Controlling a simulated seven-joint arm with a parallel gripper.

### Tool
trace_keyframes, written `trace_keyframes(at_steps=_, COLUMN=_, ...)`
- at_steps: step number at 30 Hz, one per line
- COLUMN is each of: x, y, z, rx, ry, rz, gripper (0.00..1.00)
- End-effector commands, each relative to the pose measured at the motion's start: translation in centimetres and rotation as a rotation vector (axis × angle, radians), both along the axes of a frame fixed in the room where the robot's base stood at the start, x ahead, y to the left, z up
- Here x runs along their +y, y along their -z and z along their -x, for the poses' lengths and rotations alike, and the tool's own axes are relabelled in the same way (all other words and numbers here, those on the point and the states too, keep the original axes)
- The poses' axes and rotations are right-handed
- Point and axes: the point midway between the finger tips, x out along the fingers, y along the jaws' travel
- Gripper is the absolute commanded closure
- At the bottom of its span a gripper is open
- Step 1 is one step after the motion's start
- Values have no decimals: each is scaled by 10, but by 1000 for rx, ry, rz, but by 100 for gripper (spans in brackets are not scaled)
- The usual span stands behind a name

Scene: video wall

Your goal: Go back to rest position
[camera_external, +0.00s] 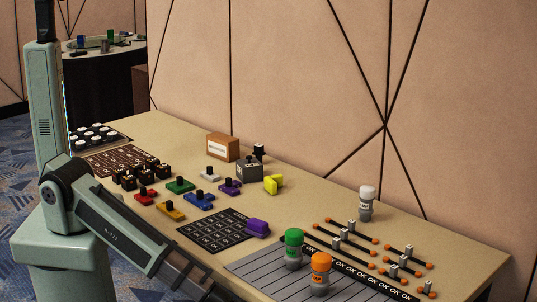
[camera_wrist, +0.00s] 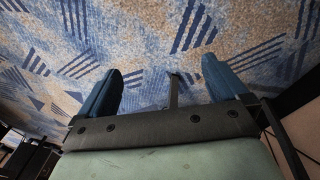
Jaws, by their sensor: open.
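My gripper (camera_wrist: 161,70) shows in the wrist view with its two blue fingers wide apart and nothing between them. Beyond the fingers is only patterned blue and beige carpet (camera_wrist: 150,30), with no table surface below them. In the external view my arm reaches down from its base at the left toward the bottom edge, along the near side of the table (camera_external: 420,218). The gripper itself is outside that picture.
The table holds several coloured blocks with knobs, a black grid mat (camera_external: 215,232), a purple block (camera_external: 258,227), and green (camera_external: 293,248), orange (camera_external: 320,272) and white-capped (camera_external: 367,203) bottles. Black rods with orange ends lie at right. A wall stands behind.

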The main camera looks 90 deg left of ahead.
Motion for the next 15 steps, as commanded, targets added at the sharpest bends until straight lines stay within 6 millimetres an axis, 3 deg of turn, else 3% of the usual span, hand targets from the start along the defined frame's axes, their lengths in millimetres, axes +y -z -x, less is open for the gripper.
trace_keyframes(at_steps=6, x=65, y=32, z=81, rx=175, ry=-93, rz=-78, gripper=0)
trace_keyframes(at_steps=15, x=135, y=54, z=207, rx=439, ry=-227, rz=-184, gripper=0)
